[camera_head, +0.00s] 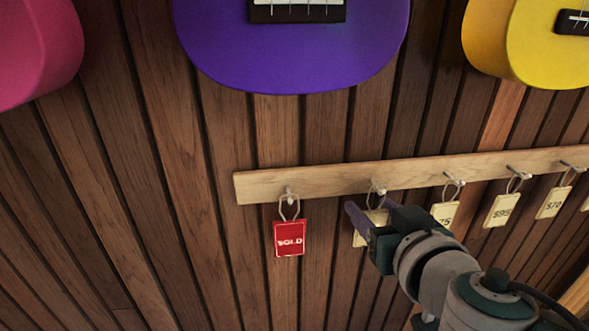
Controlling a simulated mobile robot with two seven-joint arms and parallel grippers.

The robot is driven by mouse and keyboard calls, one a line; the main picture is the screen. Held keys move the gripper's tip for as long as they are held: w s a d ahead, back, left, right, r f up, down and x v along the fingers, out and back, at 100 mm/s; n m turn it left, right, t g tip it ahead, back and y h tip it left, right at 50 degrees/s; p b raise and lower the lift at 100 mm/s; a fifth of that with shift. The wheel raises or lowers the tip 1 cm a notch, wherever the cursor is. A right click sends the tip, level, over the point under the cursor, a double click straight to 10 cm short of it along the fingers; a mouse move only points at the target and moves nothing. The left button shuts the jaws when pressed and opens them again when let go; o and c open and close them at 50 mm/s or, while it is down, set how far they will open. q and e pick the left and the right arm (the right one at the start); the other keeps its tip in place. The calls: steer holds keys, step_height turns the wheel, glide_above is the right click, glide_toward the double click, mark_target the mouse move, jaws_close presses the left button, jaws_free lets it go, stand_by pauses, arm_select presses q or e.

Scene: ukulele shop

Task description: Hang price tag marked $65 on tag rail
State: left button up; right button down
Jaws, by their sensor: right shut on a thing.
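The tag rail (330,179) is a pale wooden strip with pegs on the plank wall. My right gripper (364,222) is at the second peg from the left, shut on a cream price tag (375,216). The tag's string loop rises to the peg; I cannot tell whether it is around the peg or only in front of it. My gripper hides most of this tag, so its marking cannot be read. A red SOLD tag (289,239) hangs from the leftmost peg. My left gripper is not in view.
More cream tags hang to the right: one partly hidden ending in 75 (444,213), a $95 tag (502,210) and a $70 tag (554,202). Pink (35,50), purple (290,55) and yellow (515,50) ukuleles hang above. The wall below the SOLD tag is clear.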

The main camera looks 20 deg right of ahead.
stand_by(0.4)
steer(key=shift+c, duration=0.7)
jaws_free()
